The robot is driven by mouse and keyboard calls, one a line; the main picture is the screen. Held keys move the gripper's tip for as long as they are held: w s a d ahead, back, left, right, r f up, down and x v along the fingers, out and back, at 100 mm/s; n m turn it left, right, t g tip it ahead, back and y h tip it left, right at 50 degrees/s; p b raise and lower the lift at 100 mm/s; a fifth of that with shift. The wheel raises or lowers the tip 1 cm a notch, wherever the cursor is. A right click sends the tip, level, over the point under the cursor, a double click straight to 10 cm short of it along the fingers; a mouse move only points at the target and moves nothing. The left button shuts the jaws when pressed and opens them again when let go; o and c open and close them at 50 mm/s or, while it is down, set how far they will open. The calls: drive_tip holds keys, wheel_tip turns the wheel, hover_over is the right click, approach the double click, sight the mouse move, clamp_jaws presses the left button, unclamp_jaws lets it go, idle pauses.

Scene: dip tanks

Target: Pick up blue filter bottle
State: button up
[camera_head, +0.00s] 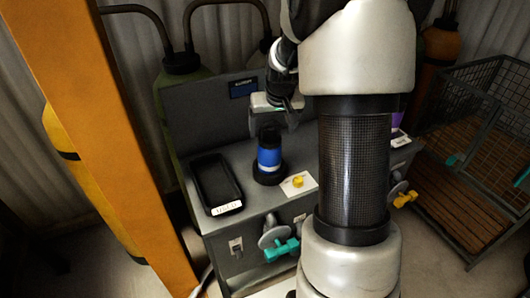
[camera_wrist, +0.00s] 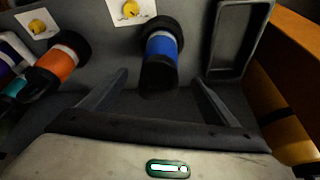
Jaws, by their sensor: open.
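The blue filter bottle (camera_head: 268,154) has a black top and a blue body. It stands upright in a round black holder on the grey bench. In the wrist view the blue bottle (camera_wrist: 160,58) lies ahead of and between my fingers, with its black end toward me. My gripper (camera_wrist: 160,83) is open, with one finger on each side and nothing held. In the head view my gripper (camera_head: 276,112) is above and just behind the bottle; its fingertips are partly hidden there.
A black tray (camera_head: 215,184) lies left of the bottle. A white card with a yellow knob (camera_head: 298,182) is in front. An orange bottle (camera_wrist: 58,62) stands beside it in the wrist view. An orange post (camera_head: 125,130) rises at left; a wire cage (camera_head: 480,150) stands at right.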

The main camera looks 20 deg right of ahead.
sight(270, 146)
drive_tip(key=x, duration=1.1)
drive_tip(key=shift+w+f, duration=0.1)
drive_tip(key=shift+f, duration=0.05)
